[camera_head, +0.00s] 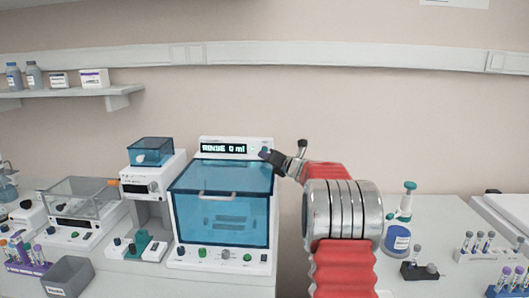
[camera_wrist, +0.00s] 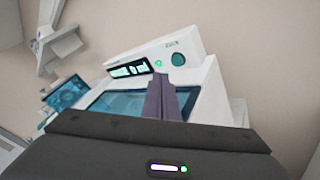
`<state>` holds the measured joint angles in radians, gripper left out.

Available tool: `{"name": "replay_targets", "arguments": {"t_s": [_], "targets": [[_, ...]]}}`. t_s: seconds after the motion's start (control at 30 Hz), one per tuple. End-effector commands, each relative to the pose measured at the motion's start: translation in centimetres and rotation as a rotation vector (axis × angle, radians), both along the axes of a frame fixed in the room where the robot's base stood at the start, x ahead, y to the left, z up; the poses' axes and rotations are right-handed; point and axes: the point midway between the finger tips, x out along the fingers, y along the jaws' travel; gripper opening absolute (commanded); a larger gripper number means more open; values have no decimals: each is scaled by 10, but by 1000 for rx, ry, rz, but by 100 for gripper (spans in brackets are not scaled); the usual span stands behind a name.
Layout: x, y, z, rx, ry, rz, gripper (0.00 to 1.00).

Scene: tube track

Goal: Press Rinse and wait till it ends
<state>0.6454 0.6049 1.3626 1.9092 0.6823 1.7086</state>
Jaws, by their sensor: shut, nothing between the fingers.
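The washer, a white machine (camera_head: 183,258) with a blue see-through front cover (camera_head: 220,215), stands on the bench in the head view. Its display (camera_head: 223,148) reads "RINSE 0 ml". My gripper (camera_head: 264,155) is at the right end of the top panel, beside the display, and hides part of that panel. In the wrist view my gripper's fingers (camera_wrist: 163,80) are shut and empty, pointing at the top panel. There the display (camera_wrist: 128,70), a small green light (camera_wrist: 158,64) and a round teal button (camera_wrist: 177,59) show. The fingertips appear below the button; contact cannot be told.
A balance-like device (camera_head: 78,200) and a blue-topped instrument (camera_head: 150,175) stand left of the washer. A grey bin (camera_head: 70,278) is at the front left. Tube racks (camera_head: 480,248) and a blue-labelled roll (camera_head: 397,240) are at right. A shelf (camera_head: 120,97) hangs at upper left.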

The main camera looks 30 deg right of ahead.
Motion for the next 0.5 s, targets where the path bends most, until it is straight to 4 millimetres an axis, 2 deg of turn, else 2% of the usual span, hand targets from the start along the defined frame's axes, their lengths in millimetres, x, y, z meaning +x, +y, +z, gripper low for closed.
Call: {"name": "replay_targets", "arguments": {"t_s": [0.5], "targets": [[-25,19,0,1,0,0,0]]}}
